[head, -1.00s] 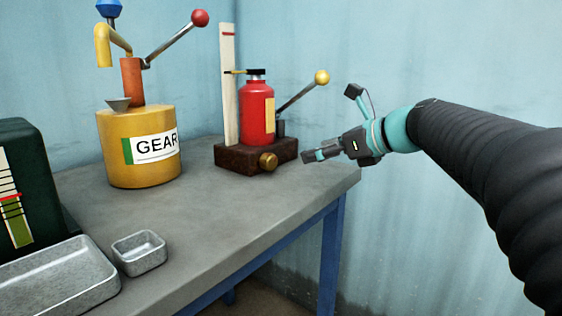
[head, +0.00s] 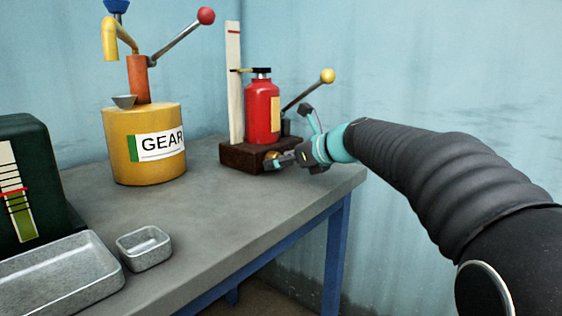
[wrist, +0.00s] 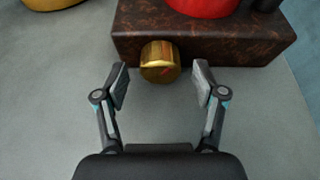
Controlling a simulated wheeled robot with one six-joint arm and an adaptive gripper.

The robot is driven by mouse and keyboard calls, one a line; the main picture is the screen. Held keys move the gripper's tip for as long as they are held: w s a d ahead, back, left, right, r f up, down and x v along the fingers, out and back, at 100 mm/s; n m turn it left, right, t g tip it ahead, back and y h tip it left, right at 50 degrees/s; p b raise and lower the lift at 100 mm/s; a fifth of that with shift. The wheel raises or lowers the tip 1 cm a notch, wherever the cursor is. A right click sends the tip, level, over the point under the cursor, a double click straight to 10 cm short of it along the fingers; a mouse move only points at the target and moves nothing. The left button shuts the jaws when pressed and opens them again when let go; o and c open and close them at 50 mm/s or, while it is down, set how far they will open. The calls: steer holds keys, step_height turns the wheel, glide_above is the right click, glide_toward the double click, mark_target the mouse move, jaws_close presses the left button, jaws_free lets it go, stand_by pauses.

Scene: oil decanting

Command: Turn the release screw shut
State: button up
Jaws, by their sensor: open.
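The release screw is a round brass knob (wrist: 160,62) on the front face of the dark brown jack base (wrist: 222,46). The red jack body (head: 262,112) stands upright on that base near the table's back right. My gripper (wrist: 161,86) is open in the wrist view, its two fingers spread left and right just in front of the knob, with nothing between them. The knob lies slightly beyond the fingertips, roughly centred. In the head view my gripper (head: 275,163) partly hides the knob (head: 271,155).
A yellow-ball lever (head: 310,90) rises right of the jack, and a wooden scale (head: 235,85) stands on its left. A yellow GEAR drum (head: 120,148), a small metal tray (head: 144,262) and a larger tray (head: 75,290) are further left. The grey tabletop (head: 215,215) in front is clear.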

steer(key=shift+w+a+f, duration=0.1)
steer(key=shift+a, duration=0.05)
steer(key=c, duration=1.1)
steer(key=shift+c, duration=0.2)
steer(key=n+t+h+b, duration=0.1)
steer(key=n+b, duration=0.1)
steer(key=b, duration=0.1)
steer(key=shift+f+n+t, duration=0.15)
steer(key=shift+n+t, duration=0.25)
steer(key=shift+a+n+t+h+b, duration=0.1)
steer(key=shift+n+t+h+b, duration=0.2)
steer(key=shift+n+b, duration=0.45)
